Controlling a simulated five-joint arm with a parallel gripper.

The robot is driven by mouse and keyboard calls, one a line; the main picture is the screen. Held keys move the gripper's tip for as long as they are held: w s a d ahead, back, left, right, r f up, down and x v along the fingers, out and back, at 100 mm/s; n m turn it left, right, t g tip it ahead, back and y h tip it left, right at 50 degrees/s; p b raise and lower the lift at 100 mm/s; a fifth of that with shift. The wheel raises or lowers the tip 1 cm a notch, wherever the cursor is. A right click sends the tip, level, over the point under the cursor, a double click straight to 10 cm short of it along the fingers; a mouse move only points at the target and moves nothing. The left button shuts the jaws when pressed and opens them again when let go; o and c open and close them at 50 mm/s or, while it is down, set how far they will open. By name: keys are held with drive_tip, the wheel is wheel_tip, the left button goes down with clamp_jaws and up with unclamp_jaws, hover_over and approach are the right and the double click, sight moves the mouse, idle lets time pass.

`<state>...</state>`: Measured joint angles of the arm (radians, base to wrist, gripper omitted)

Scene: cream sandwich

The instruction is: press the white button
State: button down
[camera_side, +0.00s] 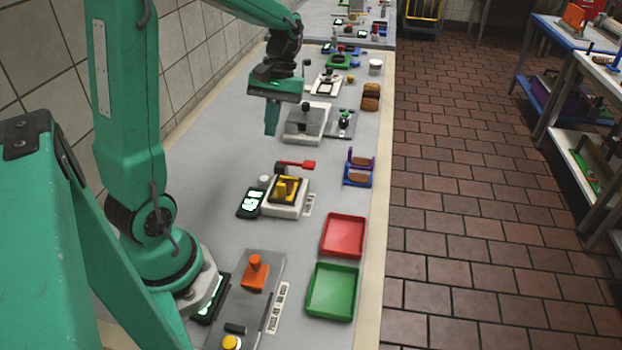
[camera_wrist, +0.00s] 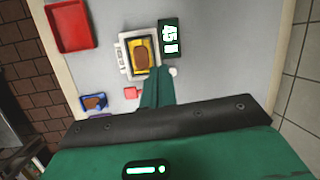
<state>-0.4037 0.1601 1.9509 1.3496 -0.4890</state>
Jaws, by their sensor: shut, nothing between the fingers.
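The white button (camera_side: 264,181) is a small round knob at the back left corner of a white machine (camera_side: 284,209) with a yellow holder (camera_side: 287,189). In the wrist view the button (camera_wrist: 173,71) shows just right of my fingertips. My gripper (camera_side: 271,131) points down, with its green fingers closed and empty. In the side view it hangs beyond the machine, near a grey-topped device, apart from the button. In the wrist view the gripper (camera_wrist: 157,74) tips lie close to the button in the picture; the height between them is hard to judge.
A red lever (camera_side: 296,164) sticks out of the machine. A lit black display (camera_side: 251,203) stands at its left. A blue rack (camera_side: 358,170), a red tray (camera_side: 343,235) and a green tray (camera_side: 332,291) lie to the right. The table left of the machine is clear.

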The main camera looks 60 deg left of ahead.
sight(265, 176)
drive_tip(key=a+f+n+g+h, duration=0.2)
drive_tip(key=a+f+n, duration=0.2)
drive_tip(key=a+f, duration=0.2)
drive_tip(key=shift+a+f+g+h, duration=0.2)
drive_tip(key=shift+g+h, duration=0.1)
drive_tip(key=shift+g, duration=0.1)
drive_tip(key=shift+f, duration=0.2)
drive_tip(key=shift+f, duration=4.2)
drive_tip(key=shift+f, duration=0.85)
drive_tip(key=shift+r, duration=0.2)
idle(0.5)
drive_tip(key=shift+r, duration=0.65)
drive_tip(key=shift+r, duration=0.15)
